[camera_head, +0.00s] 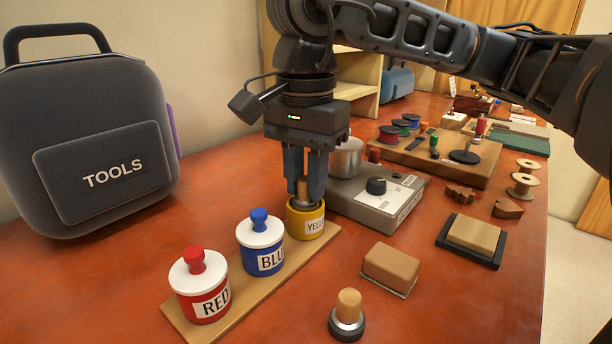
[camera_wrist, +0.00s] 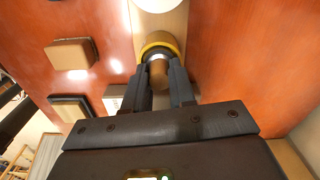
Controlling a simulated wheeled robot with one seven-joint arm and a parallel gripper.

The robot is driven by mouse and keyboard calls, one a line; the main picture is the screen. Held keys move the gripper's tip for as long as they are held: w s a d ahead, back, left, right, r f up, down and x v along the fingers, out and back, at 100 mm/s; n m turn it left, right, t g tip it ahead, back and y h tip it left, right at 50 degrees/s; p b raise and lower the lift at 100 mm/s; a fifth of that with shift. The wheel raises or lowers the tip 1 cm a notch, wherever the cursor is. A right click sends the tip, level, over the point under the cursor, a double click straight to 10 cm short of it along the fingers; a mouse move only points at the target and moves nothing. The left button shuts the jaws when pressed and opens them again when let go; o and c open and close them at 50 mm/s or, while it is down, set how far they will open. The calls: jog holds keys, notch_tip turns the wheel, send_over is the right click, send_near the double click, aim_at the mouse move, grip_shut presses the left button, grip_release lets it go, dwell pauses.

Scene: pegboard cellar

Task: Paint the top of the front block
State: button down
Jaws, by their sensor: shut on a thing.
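My gripper (camera_head: 304,188) points down over the yellow pot (camera_head: 305,221), its fingers shut on a brush with a light wooden handle (camera_head: 303,187). The brush's lower end is in the mouth of the open pot; its tip is hidden. In the wrist view the handle (camera_wrist: 160,76) sits between the fingers, with the pot's yellow rim (camera_wrist: 158,48) around its far end. The front block (camera_head: 391,265), plain brown, lies on the table to the right of the pot, apart from my gripper. It also shows in the wrist view (camera_wrist: 72,54).
Lidded red (camera_head: 203,293) and blue (camera_head: 263,252) pots share the wooden strip (camera_head: 234,321). A second wooden-handled tool (camera_head: 348,304) stands nearby. Another block (camera_head: 474,233) sits on a black tray (camera_head: 452,254). A grey device (camera_head: 372,213) stands close behind the yellow pot.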

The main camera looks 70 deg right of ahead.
aim_at(305, 178)
jog(key=shift+r+p, duration=1.3)
jog(key=shift+r, duration=2.15)
notch_tip(305, 178, up, 6)
jog(key=p, duration=0.5)
jog(key=shift+f+p, duration=0.15)
jog(key=shift+p, duration=0.2)
jog(key=shift+d, duration=0.1)
